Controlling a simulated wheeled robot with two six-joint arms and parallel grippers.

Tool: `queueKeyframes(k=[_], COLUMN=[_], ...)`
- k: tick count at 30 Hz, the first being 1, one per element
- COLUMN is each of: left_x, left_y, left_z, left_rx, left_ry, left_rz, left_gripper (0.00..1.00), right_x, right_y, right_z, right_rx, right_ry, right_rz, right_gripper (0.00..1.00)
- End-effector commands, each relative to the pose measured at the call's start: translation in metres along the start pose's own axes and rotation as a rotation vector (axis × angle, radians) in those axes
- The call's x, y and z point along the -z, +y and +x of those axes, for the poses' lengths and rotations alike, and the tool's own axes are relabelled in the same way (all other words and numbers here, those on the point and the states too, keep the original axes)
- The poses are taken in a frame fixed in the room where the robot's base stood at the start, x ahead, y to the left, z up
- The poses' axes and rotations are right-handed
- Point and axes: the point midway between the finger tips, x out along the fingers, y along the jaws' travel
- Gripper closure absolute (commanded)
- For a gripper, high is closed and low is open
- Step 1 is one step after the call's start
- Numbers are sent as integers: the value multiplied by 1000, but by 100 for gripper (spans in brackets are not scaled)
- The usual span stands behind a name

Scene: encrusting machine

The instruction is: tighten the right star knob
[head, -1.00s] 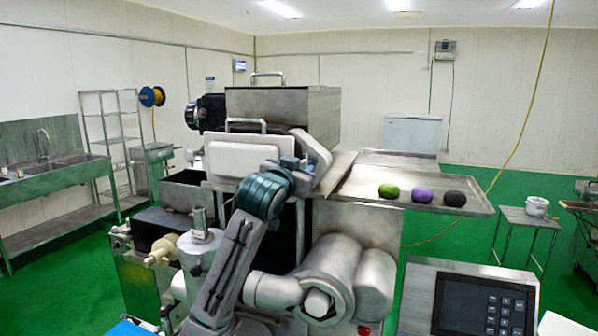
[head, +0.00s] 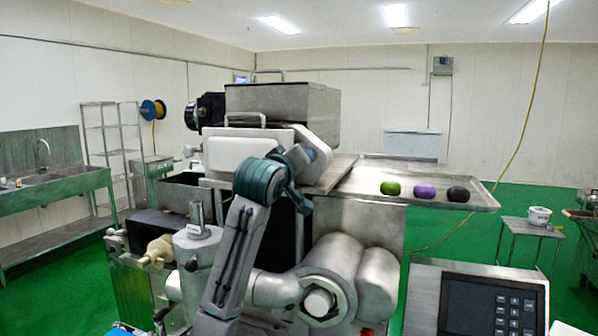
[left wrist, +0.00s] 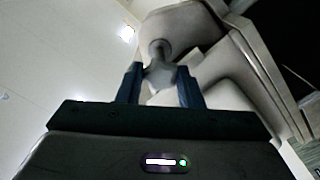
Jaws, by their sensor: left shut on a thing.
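The right star knob (left wrist: 160,74) is a pale grey knob with blunt lobes on a short stem, at the machine's pale rounded housing in the left wrist view. The two blue fingers of my left gripper (left wrist: 161,82) stand on either side of it and are shut on it. In the head view my left gripper (head: 294,160) reaches up to the right end of the white front cover (head: 246,152), by a pale rounded bracket (head: 316,150). The knob cannot be made out there, behind the gripper. My right gripper is not in view.
Large steel cylinders (head: 330,272) and a control panel (head: 487,300) stand low at the front right. A hopper (head: 284,108) rises behind the cover.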

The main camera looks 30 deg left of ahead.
Motion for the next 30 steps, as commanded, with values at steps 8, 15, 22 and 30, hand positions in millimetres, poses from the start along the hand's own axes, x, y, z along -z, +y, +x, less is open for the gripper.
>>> queueKeyframes(k=[8,15,22,30], left_x=[-2,-2,-1,0], left_y=[-2,-2,0,0], left_z=[0,0,0,0], left_rx=[-3,-1,-1,0], left_ry=[2,1,1,0], left_rz=[-246,-408,-499,-535], left_gripper=[90,90,90,90], right_x=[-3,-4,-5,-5], right_y=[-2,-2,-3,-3], right_z=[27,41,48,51], right_rx=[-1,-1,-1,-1], right_ry=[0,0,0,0], right_rz=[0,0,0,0], right_gripper=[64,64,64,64])
